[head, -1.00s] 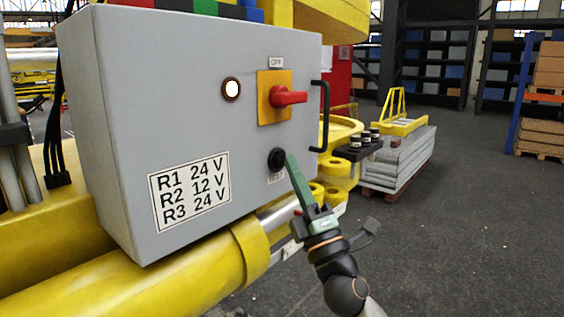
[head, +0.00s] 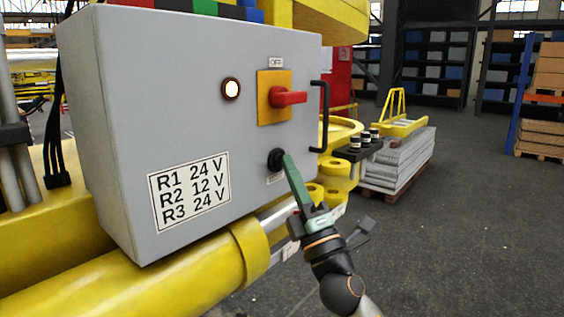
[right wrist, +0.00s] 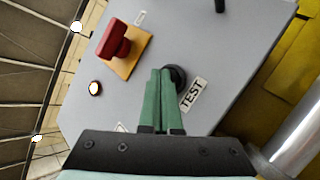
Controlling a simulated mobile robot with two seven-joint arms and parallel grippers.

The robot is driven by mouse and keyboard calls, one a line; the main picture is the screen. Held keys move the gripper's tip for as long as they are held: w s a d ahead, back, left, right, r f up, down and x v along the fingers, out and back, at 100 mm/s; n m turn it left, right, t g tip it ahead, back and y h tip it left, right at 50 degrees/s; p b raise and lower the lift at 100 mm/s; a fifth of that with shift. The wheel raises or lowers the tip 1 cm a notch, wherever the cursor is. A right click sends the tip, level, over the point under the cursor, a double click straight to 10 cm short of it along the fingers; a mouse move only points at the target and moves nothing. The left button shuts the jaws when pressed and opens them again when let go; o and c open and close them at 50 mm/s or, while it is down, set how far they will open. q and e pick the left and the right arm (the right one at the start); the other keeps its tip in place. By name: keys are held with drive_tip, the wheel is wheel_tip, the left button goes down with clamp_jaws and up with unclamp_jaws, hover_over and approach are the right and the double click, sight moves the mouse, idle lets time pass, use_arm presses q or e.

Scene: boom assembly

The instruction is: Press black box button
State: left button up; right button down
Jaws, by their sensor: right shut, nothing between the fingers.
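The black button (head: 274,159) is a round knob on the front of the grey control box (head: 130,120), below the red switch. In the right wrist view the black button (right wrist: 178,76) shows beside a TEST label (right wrist: 194,94), partly hidden behind my fingertips. My right gripper (head: 287,158) has long green fingers, shut together with nothing between them. Its tips (right wrist: 163,72) are at the button and overlap its edge in both views. I cannot tell whether the button is pressed in. My left gripper is not in view.
A red rotary switch (head: 289,97) on a yellow plate and a lit white lamp (head: 231,88) are above the button. A black handle (head: 319,115) sticks out at the box's right edge. A yellow cylinder (head: 150,285) runs below. Open floor (head: 470,220) lies to the right.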

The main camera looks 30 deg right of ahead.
idle(0.6)
drive_tip(key=shift+s+d, duration=0.25)
drive_tip(key=shift+s, duration=0.5)
drive_tip(key=shift+s, duration=0.1)
drive_tip(key=s, duration=0.1)
drive_tip(key=s+d, duration=0.1)
drive_tip(key=s, duration=0.1)
drive_tip(key=s+d, duration=0.1)
drive_tip(key=shift+s+p, duration=0.2)
drive_tip(key=shift+p, duration=0.1)
idle(0.4)
